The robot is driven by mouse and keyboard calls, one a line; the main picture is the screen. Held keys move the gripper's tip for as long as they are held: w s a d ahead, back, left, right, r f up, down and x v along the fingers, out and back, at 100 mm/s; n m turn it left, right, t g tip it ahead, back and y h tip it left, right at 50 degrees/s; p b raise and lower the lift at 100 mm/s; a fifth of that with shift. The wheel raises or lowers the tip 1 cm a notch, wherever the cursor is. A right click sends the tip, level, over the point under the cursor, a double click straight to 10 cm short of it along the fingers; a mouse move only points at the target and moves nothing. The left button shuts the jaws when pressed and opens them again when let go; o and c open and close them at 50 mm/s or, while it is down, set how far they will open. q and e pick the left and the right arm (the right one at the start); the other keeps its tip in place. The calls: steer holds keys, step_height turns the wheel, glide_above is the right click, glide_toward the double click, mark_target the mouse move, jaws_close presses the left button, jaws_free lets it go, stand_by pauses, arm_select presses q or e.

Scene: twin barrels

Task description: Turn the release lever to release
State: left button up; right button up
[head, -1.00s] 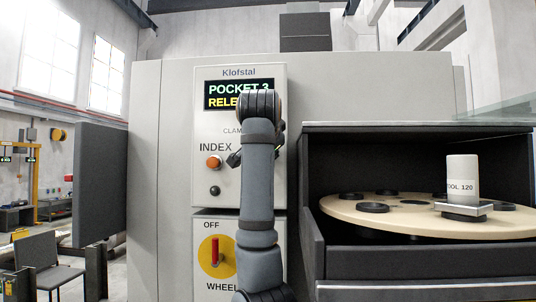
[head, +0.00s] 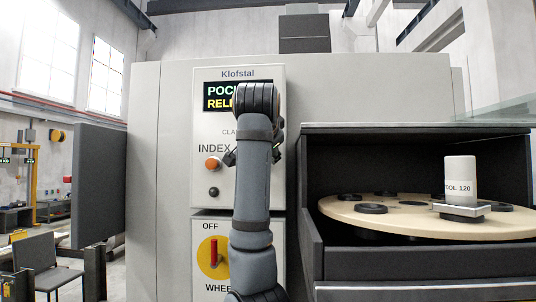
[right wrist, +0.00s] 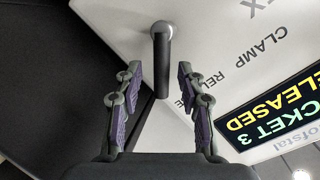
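The release lever (right wrist: 161,62) is a dark bar with a round grey hub, on the pale control panel (right wrist: 215,65) beside the words CLAMP and RELEASE. In the right wrist view, the lever lies between the two fingers of my right gripper (right wrist: 158,78), with a gap on each side. The gripper is open. The display (right wrist: 270,115) reads POCKET 3 RELEASED. In the head view my right arm hides the lever and part of the display (head: 222,97); only bits of the gripper show beside the arm. My left gripper is not in view.
An orange INDEX button (head: 213,164) and a dark button (head: 214,192) sit left of the arm. Below is a red WHEEL switch (head: 213,250) on a yellow disc.

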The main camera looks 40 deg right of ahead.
steer(key=v, duration=1)
steer(key=shift+a, duration=0.2)
